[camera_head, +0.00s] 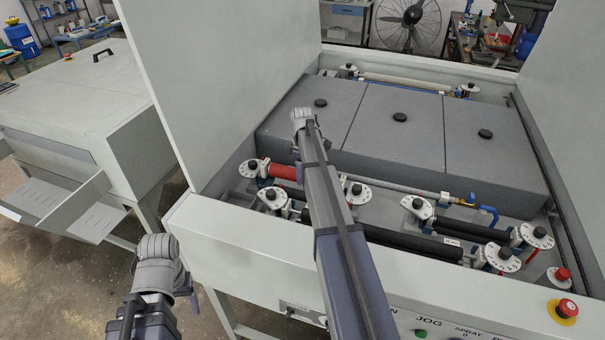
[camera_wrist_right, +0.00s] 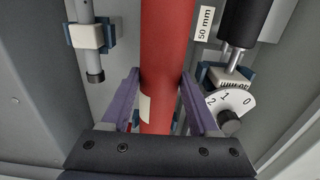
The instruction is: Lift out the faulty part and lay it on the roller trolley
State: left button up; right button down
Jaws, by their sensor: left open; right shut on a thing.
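A red roller (camera_head: 284,172) lies in the open machine, in front of the grey covers, with its right part hidden behind my right arm in the head view. In the right wrist view the red roller (camera_wrist_right: 166,40) runs up the picture between the purple fingers. My right gripper (camera_wrist_right: 160,78) is shut on it. My left gripper (camera_head: 165,283) is over the floor in front of the machine, apart from everything; its purple fingers are partly hidden by its wrist, and it is open. I cannot make out a roller trolley in either view.
Black rollers (camera_head: 400,240) with numbered dials (camera_head: 503,258) lie near the front. A dial (camera_wrist_right: 231,106) is close to my right finger, and a bracketed pipe (camera_wrist_right: 86,36) is on the other side. Raised side panels (camera_head: 215,70) flank the opening. A red emergency button (camera_head: 567,308) is at front right.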

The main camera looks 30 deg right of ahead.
jog(key=shift+r+p, duration=4.05)
jog(key=shift+r, duration=0.65)
jog(key=shift+f, duration=0.1)
jog(key=shift+f, duration=0.1)
